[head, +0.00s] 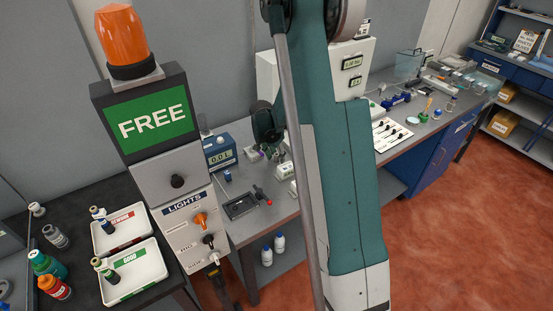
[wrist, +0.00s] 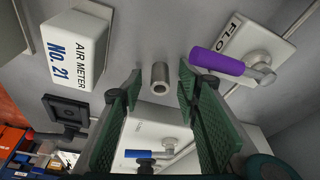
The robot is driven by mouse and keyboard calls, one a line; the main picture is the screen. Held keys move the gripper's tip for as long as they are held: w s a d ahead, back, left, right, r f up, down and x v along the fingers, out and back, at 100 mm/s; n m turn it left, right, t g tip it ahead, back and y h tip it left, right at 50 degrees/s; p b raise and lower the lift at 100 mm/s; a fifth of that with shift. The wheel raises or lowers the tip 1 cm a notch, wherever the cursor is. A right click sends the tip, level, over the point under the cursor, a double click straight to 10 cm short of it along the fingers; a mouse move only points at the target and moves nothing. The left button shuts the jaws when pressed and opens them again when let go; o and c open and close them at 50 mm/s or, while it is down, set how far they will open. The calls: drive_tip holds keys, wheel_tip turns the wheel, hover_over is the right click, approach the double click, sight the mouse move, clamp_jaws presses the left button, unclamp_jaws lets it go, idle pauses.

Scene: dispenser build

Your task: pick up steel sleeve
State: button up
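The steel sleeve (wrist: 159,77) is a short, hollow grey metal cylinder. In the wrist view it lies at the centre on a grey surface, one open end facing the camera. My gripper (wrist: 160,84) has two green ribbed fingers, spread wide apart. The sleeve shows in the gap between and just beyond the fingertips, with clear space on both sides. Nothing is held. How far it is beyond the tips is hard to tell. In the head view I cannot make out the sleeve; my teal arm hides part of the bench.
In the wrist view, a white air meter box (wrist: 78,45) is left, a purple-handled valve (wrist: 230,62) right and a blue-handled valve (wrist: 148,153) below. In the head view, the FREE sign (head: 153,119) stands left of my arm, above white trays (head: 135,273).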

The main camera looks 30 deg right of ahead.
sight(276, 154)
drive_tip(key=c, duration=1)
drive_tip(key=shift+r, duration=0.15)
drive_tip(key=shift+r, duration=4.9)
